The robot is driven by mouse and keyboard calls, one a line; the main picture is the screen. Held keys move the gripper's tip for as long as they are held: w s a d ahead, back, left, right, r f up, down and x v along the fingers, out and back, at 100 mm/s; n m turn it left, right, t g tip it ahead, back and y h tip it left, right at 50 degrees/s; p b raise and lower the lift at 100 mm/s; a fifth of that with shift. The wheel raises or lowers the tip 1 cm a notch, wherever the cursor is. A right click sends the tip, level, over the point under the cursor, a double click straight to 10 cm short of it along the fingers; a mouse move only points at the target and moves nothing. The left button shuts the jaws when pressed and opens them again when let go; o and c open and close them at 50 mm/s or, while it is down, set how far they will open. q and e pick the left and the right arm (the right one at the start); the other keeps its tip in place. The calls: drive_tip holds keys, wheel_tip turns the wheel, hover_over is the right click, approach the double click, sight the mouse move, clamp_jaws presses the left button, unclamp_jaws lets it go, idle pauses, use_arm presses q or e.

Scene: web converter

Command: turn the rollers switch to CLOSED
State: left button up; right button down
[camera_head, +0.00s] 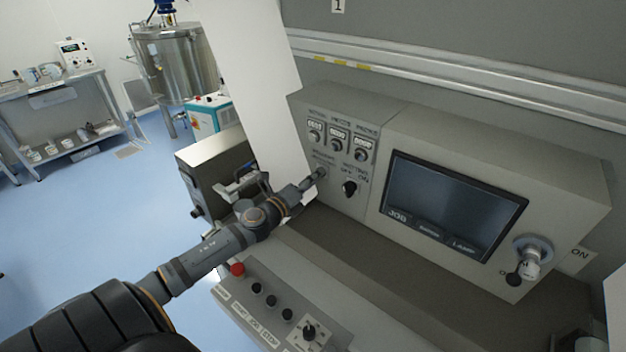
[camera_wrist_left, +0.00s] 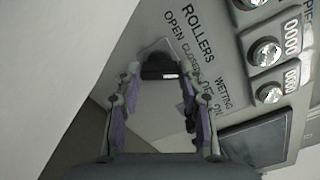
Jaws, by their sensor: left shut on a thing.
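The rollers switch (camera_wrist_left: 158,62) is a black knob on a pale square plate, beside the printed words ROLLERS, OPEN and CLOSED in the left wrist view. My left gripper (camera_head: 319,175) reaches the grey control panel (camera_head: 335,105) at its left part. In the left wrist view the two fingers of my left gripper (camera_wrist_left: 160,78) are at either side of the knob and shut on it. A small white mark shows on the knob's edge; I cannot tell which word it points at. In the head view the gripper hides most of this switch. My right gripper is not in view.
The black wetting switch (camera_head: 349,188) is just right of my left gripper. Several dials (camera_head: 338,143) sit above, and a dark screen (camera_head: 450,205) is to the right. A lower console with a red button (camera_head: 237,269) is below my arm. A white panel (camera_head: 255,75) stands left.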

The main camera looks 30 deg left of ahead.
use_arm(q)
drive_tip(key=o, duration=0.9)
drive_tip(key=shift+w+r, duration=0.1)
drive_tip(key=shift+r, duration=0.1)
drive_tip(key=shift+o, duration=1.3)
drive_tip(key=shift+f, duration=0.15)
